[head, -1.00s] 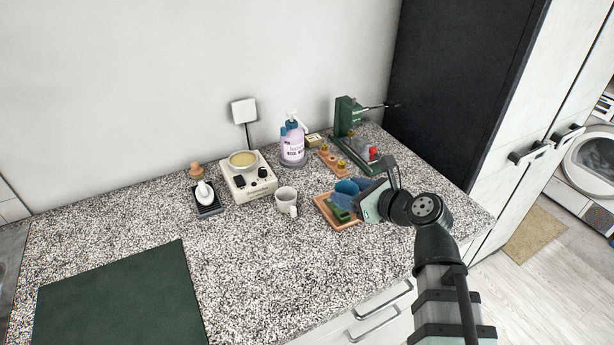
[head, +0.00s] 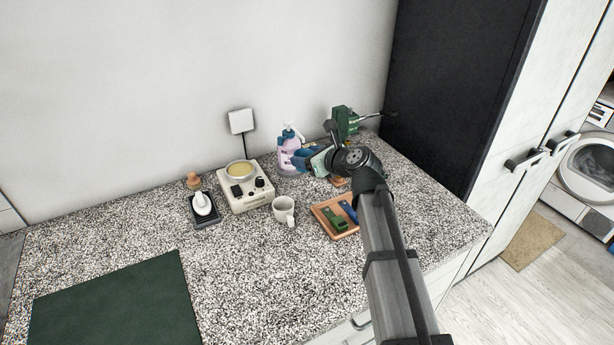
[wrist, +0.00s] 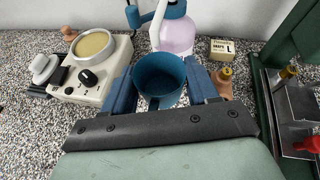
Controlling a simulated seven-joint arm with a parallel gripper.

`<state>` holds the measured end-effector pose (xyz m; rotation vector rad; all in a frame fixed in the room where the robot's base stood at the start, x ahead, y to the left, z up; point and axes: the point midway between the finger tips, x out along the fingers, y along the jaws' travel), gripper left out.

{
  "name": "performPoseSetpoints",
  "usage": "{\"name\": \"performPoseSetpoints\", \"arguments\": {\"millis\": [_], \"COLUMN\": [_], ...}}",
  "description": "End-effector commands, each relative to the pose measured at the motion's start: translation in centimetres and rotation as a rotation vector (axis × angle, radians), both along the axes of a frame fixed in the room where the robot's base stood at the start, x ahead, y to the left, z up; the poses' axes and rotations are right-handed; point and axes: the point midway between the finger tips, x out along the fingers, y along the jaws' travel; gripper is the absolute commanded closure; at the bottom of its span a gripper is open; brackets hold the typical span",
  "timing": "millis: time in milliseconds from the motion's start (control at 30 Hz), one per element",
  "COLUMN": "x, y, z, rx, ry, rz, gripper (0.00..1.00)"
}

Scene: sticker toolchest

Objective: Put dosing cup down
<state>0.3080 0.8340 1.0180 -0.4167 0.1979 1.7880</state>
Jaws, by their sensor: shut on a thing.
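The dosing cup is a blue, open-topped cup (wrist: 160,78), upright and looking empty in the wrist view. My gripper (wrist: 161,84) is shut on it, with a blue finger at each side. In the head view the cup (head: 304,158) shows as a small blue shape in front of the pump bottle, and my gripper (head: 316,161) reaches in from the right. The cup's base is hidden, and I cannot tell whether it touches the counter.
A pink bottle with blue pump (head: 288,160) stands close behind the cup. A cream heater (head: 247,199) is left, a white mug (head: 284,211) in front. An orange tray (head: 320,213) holds green and blue pieces. A green press (head: 343,122) stands right.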

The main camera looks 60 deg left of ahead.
Motion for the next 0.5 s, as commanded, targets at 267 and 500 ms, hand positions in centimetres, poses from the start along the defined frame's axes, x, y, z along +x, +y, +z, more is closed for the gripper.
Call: {"name": "performPoseSetpoints", "arguments": {"millis": [267,500], "x": [0.0,0.0], "y": [-0.1,-0.1], "z": [-3.0,-4.5], "rx": [0.000,-0.002], "ry": [0.001,0.000], "rz": [0.000,-0.001], "gripper": [0.71,0.71]}}
